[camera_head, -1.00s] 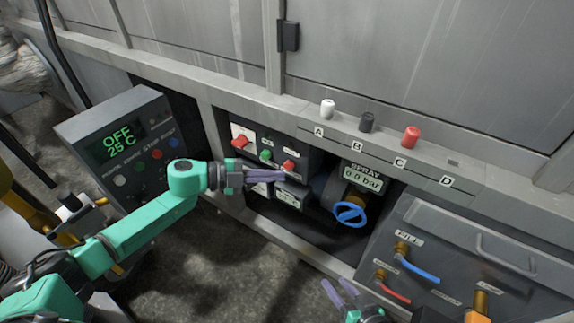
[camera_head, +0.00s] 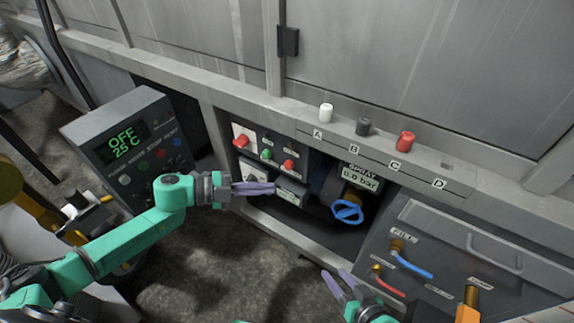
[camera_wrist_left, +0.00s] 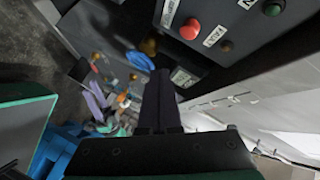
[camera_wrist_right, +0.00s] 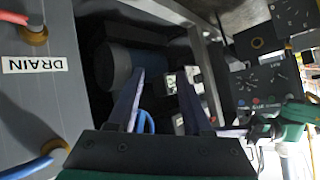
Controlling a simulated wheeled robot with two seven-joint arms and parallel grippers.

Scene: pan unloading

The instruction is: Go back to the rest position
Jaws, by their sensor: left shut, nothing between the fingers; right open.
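My left gripper (camera_head: 254,188) is shut and empty, held in front of the recessed control panel (camera_head: 268,143) with its red and green buttons. In the left wrist view its fingers (camera_wrist_left: 161,98) are together, with a red button (camera_wrist_left: 190,30) beyond them. My right gripper (camera_head: 338,282) is at the bottom of the head view, below the blue valve wheel (camera_head: 347,212). Its fingers (camera_wrist_right: 160,95) are spread and empty in the right wrist view. My right arm is mostly outside the head view.
A grey control box (camera_head: 130,147) reading OFF 25 C stands at the left. A ledge holds white (camera_head: 326,113), black (camera_head: 363,126) and red (camera_head: 405,142) knobs. A sloped panel (camera_head: 455,245) with blue and red levers is at the right. Open floor (camera_head: 215,265) lies below my left gripper.

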